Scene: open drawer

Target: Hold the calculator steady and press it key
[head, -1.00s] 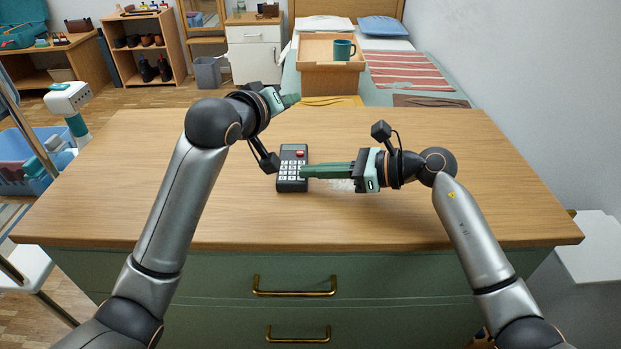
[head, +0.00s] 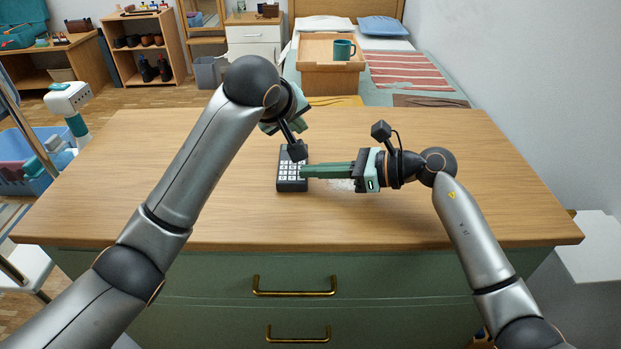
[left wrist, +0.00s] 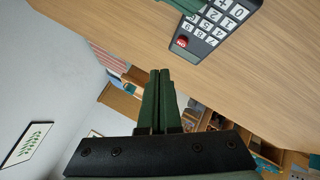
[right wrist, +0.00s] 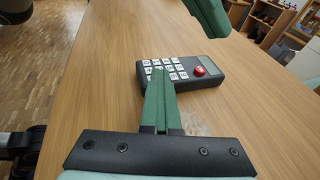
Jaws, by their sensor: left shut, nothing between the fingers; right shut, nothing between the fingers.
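The dark calculator (head: 291,181) with white keys lies on the wooden top. Its red key (right wrist: 199,71) shows in the right wrist view and the left wrist view (left wrist: 182,41), but is hidden in the head view. My right gripper (head: 304,171) is shut and empty, its tips at the calculator's near side in the right wrist view (right wrist: 160,75); contact is unclear. My left gripper is shut and empty, its tips (left wrist: 160,72) apart from the calculator. Its green fingers (right wrist: 208,18) are raised beyond the calculator in the right wrist view; its arm mostly hides them in the head view.
Behind stands a bed with a wooden box (head: 322,83) and a teal mug (head: 344,49). A white wall bounds the right.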

